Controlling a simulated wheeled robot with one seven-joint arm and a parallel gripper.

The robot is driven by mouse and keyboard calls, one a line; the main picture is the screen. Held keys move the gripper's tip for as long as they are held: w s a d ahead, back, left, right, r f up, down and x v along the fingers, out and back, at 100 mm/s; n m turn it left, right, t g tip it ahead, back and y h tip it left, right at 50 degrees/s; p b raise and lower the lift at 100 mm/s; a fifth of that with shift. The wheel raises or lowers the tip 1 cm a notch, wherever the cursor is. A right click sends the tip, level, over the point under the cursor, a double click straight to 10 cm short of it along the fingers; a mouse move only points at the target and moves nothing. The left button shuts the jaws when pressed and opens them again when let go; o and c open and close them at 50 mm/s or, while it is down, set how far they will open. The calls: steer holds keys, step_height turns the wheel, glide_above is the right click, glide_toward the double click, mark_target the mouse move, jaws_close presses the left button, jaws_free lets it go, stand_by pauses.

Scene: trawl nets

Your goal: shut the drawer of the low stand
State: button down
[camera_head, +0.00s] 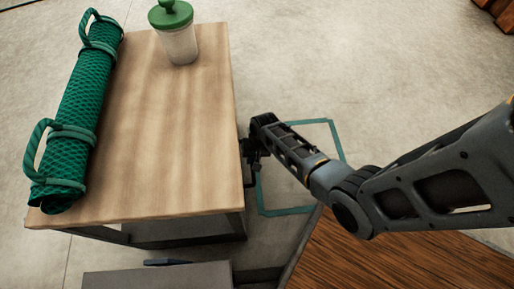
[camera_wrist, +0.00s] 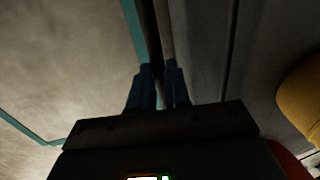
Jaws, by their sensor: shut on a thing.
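The stand (camera_head: 165,120) with a pale wooden top and dark frame is at left centre in the head view. My gripper (camera_head: 252,158) is low beside its right side, partly hidden by my own arm. In the wrist view my gripper (camera_wrist: 160,78) has its two blue fingers shut on a thin bar, which I take for the drawer handle (camera_wrist: 165,35). A grey panel (camera_wrist: 200,50) with a dark seam runs along to the right of the bar. The head view hides the drawer under the top, and I cannot tell how far out it is.
A rolled green net (camera_head: 80,110) and a green-lidded jar (camera_head: 178,38) are on the top. Teal tape (camera_head: 335,140) marks the floor right of the stand. A brown wooden surface (camera_head: 390,260) is at lower right. A yellow rounded thing (camera_wrist: 303,95) shows in the wrist view.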

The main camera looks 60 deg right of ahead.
steer(key=shift+w+a, duration=0.15)
steer(key=shift+w, duration=0.1)
steer(key=c, duration=1.1)
jaws_free()
step_height(320, 180, up, 8)
steer(key=s+p, duration=0.1)
steer(key=p, duration=0.3)
steer(key=shift+d+f, duration=0.15)
steer(key=shift+d, duration=0.3)
steer(key=shift+s, duration=0.1)
